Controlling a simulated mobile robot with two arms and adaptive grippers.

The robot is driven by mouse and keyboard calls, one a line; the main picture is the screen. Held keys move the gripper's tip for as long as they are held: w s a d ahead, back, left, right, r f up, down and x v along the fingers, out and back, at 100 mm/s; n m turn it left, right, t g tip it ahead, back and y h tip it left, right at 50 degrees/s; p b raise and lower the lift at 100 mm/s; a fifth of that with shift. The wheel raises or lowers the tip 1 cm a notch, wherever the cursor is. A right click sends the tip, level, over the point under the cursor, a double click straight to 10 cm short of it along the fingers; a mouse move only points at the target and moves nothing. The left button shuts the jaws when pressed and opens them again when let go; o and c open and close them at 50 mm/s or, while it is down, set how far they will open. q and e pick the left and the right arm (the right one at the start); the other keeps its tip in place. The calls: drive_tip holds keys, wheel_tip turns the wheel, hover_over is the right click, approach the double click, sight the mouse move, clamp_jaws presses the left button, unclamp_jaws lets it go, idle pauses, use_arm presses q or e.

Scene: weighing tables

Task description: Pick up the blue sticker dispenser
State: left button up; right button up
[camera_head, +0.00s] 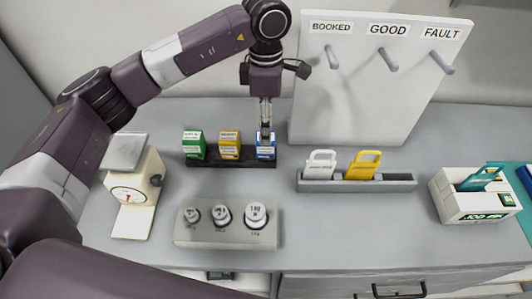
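The blue sticker dispenser (266,152) stands upright at the right end of a dark rack (216,162), beside a yellow dispenser (230,152) and a green dispenser (194,150). My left gripper (265,130) points straight down over the blue dispenser, with its fingertips at the dispenser's top and covering part of it. The fingers show as one narrow shape, so I cannot tell whether they are apart or closed on it. My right gripper is not in view.
A white board with hooks (352,95) stands behind. A grey tray (398,183) holds white and yellow tags. A weight block (185,236) is in front, a scale (131,222) at left, and a cream device (450,205) at right.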

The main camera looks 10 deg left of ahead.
sight(266, 148)
use_arm(q)
drive_tip(key=shift+s+f+p, duration=0.1)
drive_tip(key=shift+f+p, duration=0.3)
drive_tip(key=shift+f, duration=0.4)
drive_tip(key=shift+f+p, duration=0.6)
drive_tip(key=shift+f, duration=0.2)
wheel_tip(266, 148, down, 4)
drive_tip(key=shift+r+p, duration=0.2)
drive_tip(key=shift+p, duration=0.75)
drive_tip(key=shift+f, duration=0.45)
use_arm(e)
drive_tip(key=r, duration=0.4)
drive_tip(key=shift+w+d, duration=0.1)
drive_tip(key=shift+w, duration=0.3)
use_arm(q)
drive_tip(key=shift+c, duration=0.3)
drive_tip(key=c, duration=1.3)
drive_tip(key=shift+w, duration=0.2)
drive_tip(key=shift+r, duration=0.15)
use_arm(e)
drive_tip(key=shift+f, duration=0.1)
